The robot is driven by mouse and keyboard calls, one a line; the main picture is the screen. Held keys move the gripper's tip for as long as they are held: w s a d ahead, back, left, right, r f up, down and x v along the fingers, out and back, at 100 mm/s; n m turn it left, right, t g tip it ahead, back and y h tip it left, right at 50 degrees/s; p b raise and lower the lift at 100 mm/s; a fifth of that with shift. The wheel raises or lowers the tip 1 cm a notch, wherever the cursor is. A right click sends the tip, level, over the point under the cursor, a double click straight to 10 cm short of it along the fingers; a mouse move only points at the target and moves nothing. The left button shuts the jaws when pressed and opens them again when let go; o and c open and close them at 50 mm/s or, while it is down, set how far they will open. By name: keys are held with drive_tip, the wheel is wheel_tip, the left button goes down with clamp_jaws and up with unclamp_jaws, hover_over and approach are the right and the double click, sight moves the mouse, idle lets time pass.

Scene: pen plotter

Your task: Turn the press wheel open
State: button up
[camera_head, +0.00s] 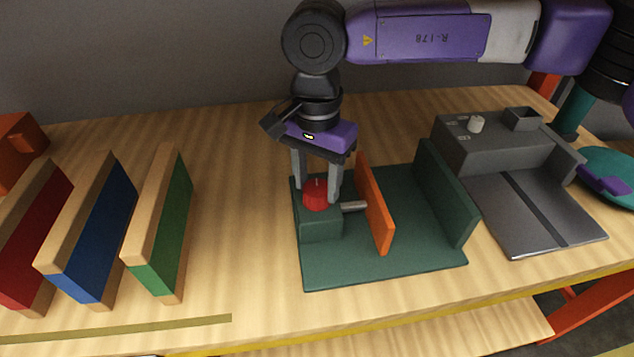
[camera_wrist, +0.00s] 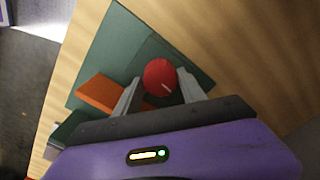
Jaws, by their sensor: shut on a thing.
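The red press wheel (camera_head: 316,193) sits on top of a green block at the left end of the dark green press base (camera_head: 340,270). A white line marks the wheel's top. My gripper (camera_head: 318,199) points down over it, with one finger on each side, shut on the wheel. The wrist view also shows the red wheel (camera_wrist: 160,77) between the fingers. A grey rod (camera_head: 353,207) runs from the block toward an upright orange plate (camera_head: 374,205). A gap shows between the orange plate and the fixed green wall (camera_head: 444,193) at right.
Red, blue (camera_head: 90,235) and green (camera_head: 162,225) panels with wooden edges stand at left. A grey plotter-like device (camera_head: 500,150) with a white knob (camera_head: 477,124) is at right. Bare table lies between the green panel and the press.

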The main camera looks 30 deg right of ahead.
sight(317, 188)
drive_tip(key=shift+n, duration=0.5)
drive_tip(key=shift+r, duration=0.1)
drive_tip(key=o, duration=1.4)
drive_tip(key=shift+c, duration=0.2)
wheel_tip(317, 188, up, 8)
drive_tip(key=shift+f, duration=0.15)
